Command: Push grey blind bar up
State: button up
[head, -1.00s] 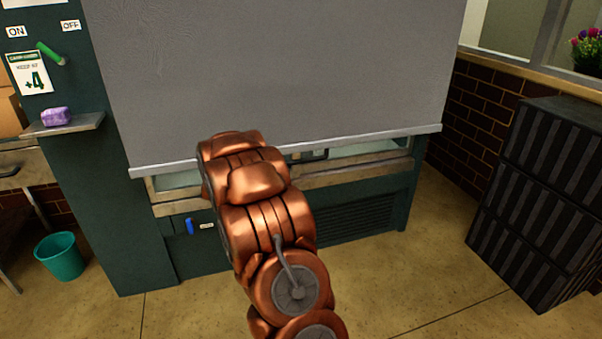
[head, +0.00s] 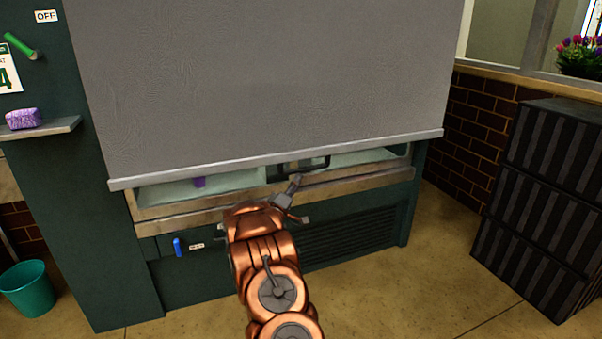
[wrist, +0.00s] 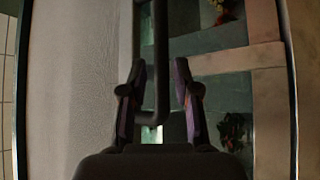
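The grey blind bar (head: 230,165) is the pale strip along the lower edge of the grey blind (head: 270,80). It hangs across the case front, tilted in the head view, with a gap below it. My gripper (head: 297,186) is just below and in front of the bar, right of its middle; I cannot tell whether it touches. In the wrist view, the two fingers of my gripper (wrist: 159,68) stand apart, with a dark rod showing between them. The blind (wrist: 80,80) fills the left of that view, with its bar (wrist: 126,35) upright beside the left finger.
Below the bar are the case opening and its metal ledge (head: 355,183). A dark frame (head: 318,162) and a small purple thing (head: 199,182) show inside. Black crates (head: 560,170) stand right. A teal bin (head: 27,288) stands left.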

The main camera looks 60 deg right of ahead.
aim_at(304, 169)
jog(key=b+x, duration=0.1)
jog(key=x, duration=0.4)
jog(key=shift+w+d+f, duration=0.1)
jog(key=shift+d, duration=0.05)
jog(key=shift+d+r+b, duration=0.3)
jog(key=shift+d+r, duration=0.05)
jog(key=shift+d, duration=0.05)
jog(key=shift+c, duration=0.2)
grip_shut()
